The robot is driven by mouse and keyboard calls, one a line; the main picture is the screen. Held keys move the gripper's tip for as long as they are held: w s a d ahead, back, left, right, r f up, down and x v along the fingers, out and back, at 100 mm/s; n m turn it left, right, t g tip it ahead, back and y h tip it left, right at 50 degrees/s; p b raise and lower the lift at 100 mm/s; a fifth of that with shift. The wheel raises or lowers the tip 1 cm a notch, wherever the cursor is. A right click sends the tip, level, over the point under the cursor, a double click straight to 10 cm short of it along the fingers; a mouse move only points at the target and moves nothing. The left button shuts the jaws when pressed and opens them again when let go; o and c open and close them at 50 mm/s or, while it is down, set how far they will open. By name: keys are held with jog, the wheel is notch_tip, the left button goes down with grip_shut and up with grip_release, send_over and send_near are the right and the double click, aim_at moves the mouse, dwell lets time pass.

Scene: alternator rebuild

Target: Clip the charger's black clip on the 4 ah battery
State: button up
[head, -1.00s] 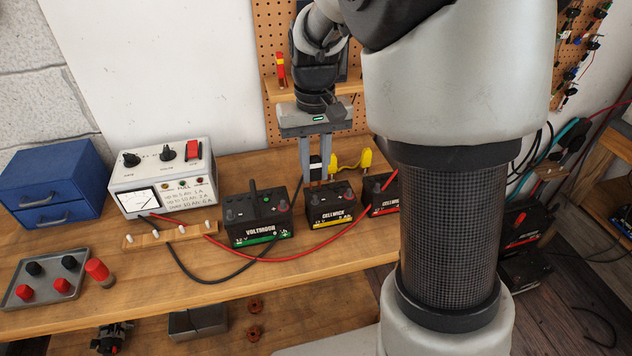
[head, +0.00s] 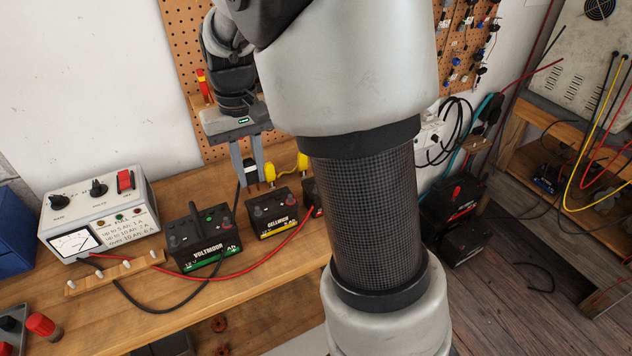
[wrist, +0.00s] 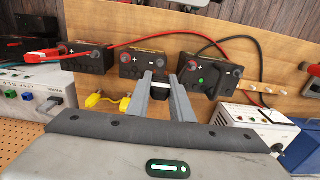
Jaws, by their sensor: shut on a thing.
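My gripper (head: 252,184) is shut on the charger's black clip (head: 253,188), of which little shows between the fingers. The black cable (head: 160,308) runs from the charger (head: 98,208) up to it. The fingers hang just above and behind the yellow-label Cellwick battery (head: 272,212), apart from its posts as far as I can tell. The green-label Voltmoor battery (head: 201,240) stands to its left. A third battery (head: 311,190) is mostly hidden by my arm; the wrist view shows it whole (wrist: 90,60), with the red clip (wrist: 42,57) at its red post. The capacity figures are too small to read surely.
A wooden rack with white pegs (head: 115,272) lies in front of the charger. The red cable (head: 230,274) crosses the bench front. Bare bench (head: 250,290) lies in front of it.

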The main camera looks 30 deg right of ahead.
jog(key=d+r, duration=0.1)
jog(key=d, duration=1.3)
jog(key=f+b, duration=0.1)
jog(key=f, duration=0.1)
jog(key=d+f+b, duration=0.1)
jog(key=f+b, duration=0.1)
jog(key=shift+f, duration=0.7)
jog(key=shift+f+b, duration=0.95)
jog(key=shift+f, duration=0.25)
jog(key=o, duration=0.8)
jog(key=shift+o, duration=0.2)
